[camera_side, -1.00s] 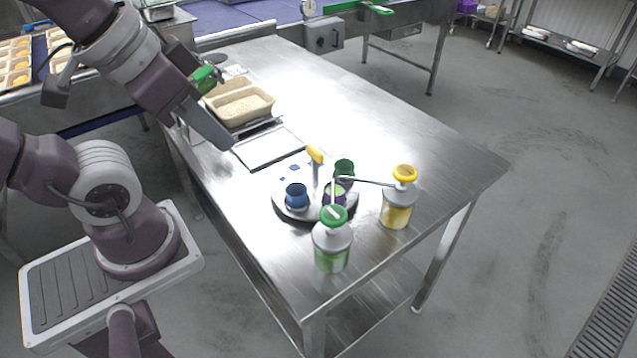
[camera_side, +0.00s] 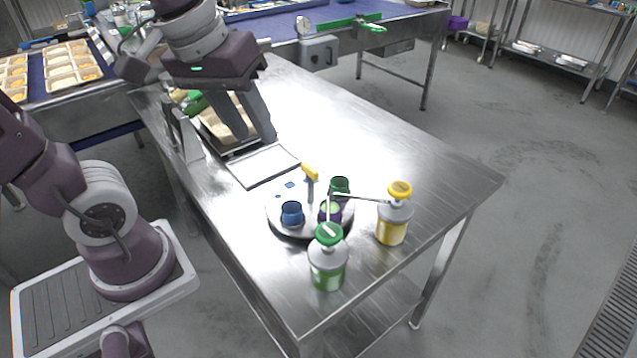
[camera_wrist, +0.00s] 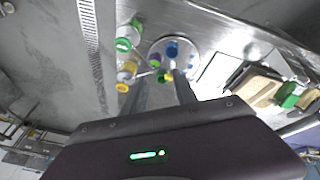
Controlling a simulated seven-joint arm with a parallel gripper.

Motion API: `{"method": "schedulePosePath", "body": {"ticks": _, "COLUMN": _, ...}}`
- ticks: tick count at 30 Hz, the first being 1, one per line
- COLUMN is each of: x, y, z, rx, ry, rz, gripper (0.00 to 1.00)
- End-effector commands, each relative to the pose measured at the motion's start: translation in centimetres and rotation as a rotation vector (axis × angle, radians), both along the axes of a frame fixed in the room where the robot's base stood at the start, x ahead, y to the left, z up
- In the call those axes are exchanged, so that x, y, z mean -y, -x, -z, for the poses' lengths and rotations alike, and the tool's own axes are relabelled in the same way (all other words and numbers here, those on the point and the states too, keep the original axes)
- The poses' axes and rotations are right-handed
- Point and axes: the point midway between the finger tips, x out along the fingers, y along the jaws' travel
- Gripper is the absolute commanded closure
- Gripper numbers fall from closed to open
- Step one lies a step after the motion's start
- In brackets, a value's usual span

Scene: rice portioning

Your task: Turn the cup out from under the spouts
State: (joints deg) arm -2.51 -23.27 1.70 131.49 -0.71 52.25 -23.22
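A round grey turntable (camera_side: 276,219) carries a blue cup (camera_side: 291,212), a purple cup (camera_side: 323,214) with green contents, and a dark green cup (camera_side: 339,187). A yellow-topped handle (camera_side: 310,172) stands up from it. The spouts of the green-topped pump bottle (camera_side: 328,262) and the yellow-topped pump bottle (camera_side: 394,218) reach over the purple cup. My gripper (camera_side: 228,147) is open and empty, above and behind the turntable near the food tray. In the wrist view my gripper (camera_wrist: 162,86) has its fingers apart, with the turntable (camera_wrist: 190,58) beyond them.
A flat scale-like plate (camera_side: 264,166) lies behind the turntable. A beige tray (camera_side: 216,128) of grain stands behind it, partly hidden by my fingers. A green-handled tool (camera_side: 193,103) is beside it. The steel table's right side (camera_side: 400,150) is clear.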

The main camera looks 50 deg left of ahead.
Motion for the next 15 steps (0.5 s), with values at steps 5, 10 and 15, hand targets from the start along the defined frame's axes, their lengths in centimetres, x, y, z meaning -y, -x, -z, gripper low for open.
{"method": "schedulePosePath", "body": {"ticks": 5, "x": -3.4, "y": -9.4, "z": 4.2, "rx": -0.200, "ry": 0.149, "rz": -0.614, "gripper": 0.66}}
{"method": "schedulePosePath", "body": {"ticks": 10, "x": -5.9, "y": -13.9, "z": 8.9, "rx": -0.289, "ry": 0.184, "rz": -0.990, "gripper": 0.66}}
{"method": "schedulePosePath", "body": {"ticks": 15, "x": -6.4, "y": -14.6, "z": 11.2, "rx": -0.309, "ry": 0.187, "rz": -1.083, "gripper": 0.66}}
